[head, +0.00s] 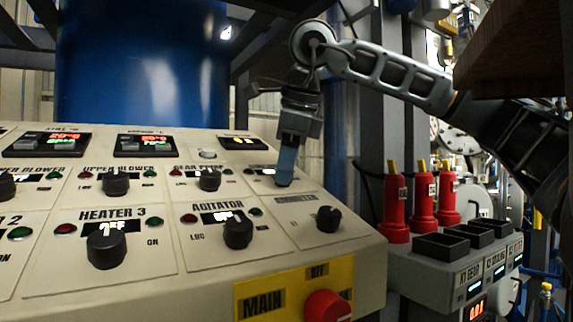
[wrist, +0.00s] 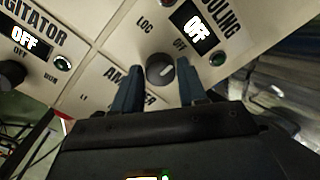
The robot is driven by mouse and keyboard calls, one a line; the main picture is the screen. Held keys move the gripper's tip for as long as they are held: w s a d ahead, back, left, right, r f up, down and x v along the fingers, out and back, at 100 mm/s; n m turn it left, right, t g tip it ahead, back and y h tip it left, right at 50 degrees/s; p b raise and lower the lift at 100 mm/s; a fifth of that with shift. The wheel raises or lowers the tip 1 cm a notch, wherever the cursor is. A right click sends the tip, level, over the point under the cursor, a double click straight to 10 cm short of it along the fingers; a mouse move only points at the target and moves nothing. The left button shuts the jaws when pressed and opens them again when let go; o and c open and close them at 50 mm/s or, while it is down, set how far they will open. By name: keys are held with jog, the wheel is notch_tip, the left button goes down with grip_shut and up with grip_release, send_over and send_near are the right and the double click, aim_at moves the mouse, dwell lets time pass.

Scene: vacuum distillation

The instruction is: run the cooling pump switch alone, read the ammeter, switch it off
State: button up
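My gripper (head: 285,182) is over the cooling pump panel (head: 262,170) at the right end of the upper switch row, its fingers hiding the knob in the head view. In the wrist view my gripper (wrist: 160,88) has its blue fingers apart, one on each side of the black cooling knob (wrist: 160,70); I cannot tell whether they touch it. The cooling display (wrist: 195,35) is lit, its text only partly readable. The knob's white mark points up and right, toward OFF. The ammeter knob (head: 328,219) sits below on the panel, its label partly hidden in the wrist view.
The agitator knob (head: 238,233), gear pump knob (head: 209,180) and heater 3 knob (head: 107,248) stand nearby. The red main switch (head: 327,306) is at the front edge. Red plugs (head: 423,200) stand on a grey box with a red digital readout (head: 477,309).

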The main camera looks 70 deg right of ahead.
jog(key=o, duration=0.3)
jog(key=shift+o, duration=0.2)
jog(key=shift+r, duration=0.2)
notch_tip(320, 180, up, 4)
jog(key=p, duration=0.2)
jog(key=shift+r+p, duration=0.2)
jog(key=shift+p, duration=0.15)
jog(key=s+d+r+p, duration=0.3)
jog(key=s+d+r, duration=0.3)
jog(key=s, duration=0.3)
jog(key=shift+s+d, duration=0.2)
jog(key=shift+s, duration=0.2)
jog(key=shift+r, duration=0.1)
